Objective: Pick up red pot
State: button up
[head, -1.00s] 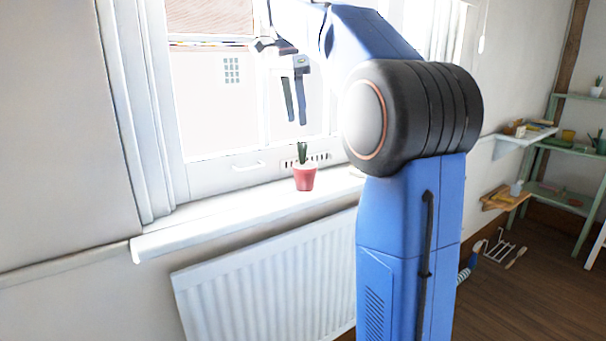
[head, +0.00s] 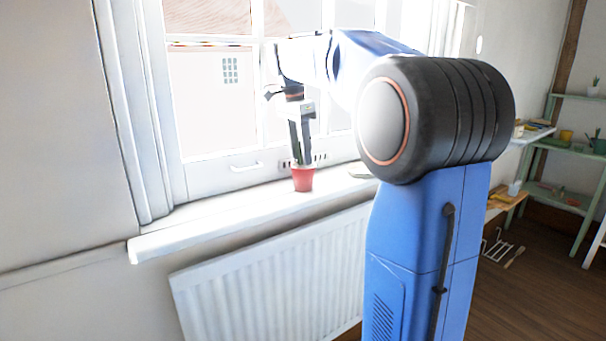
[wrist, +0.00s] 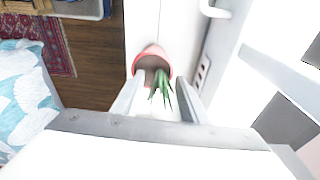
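The red pot (head: 303,180) stands upright on the white windowsill (head: 210,222) below the window. In the wrist view the red pot (wrist: 152,54) shows its rim, with a green plant (wrist: 161,90) in it. My gripper (head: 302,160) points down over the pot, with its fingertips at about the height of the rim and the plant. In the wrist view the gripper (wrist: 153,85) has its two fingers apart, one on each side of the plant. The gripper is open. Whether a finger touches the pot cannot be told.
The window frame with a handle (head: 246,166) rises close behind the pot. A white radiator (head: 270,255) hangs below the sill. A small pale item (head: 361,170) lies on the sill to the right. Green shelves (head: 560,145) stand at the far right.

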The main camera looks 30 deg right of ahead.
grip_shut()
dwell(0.3)
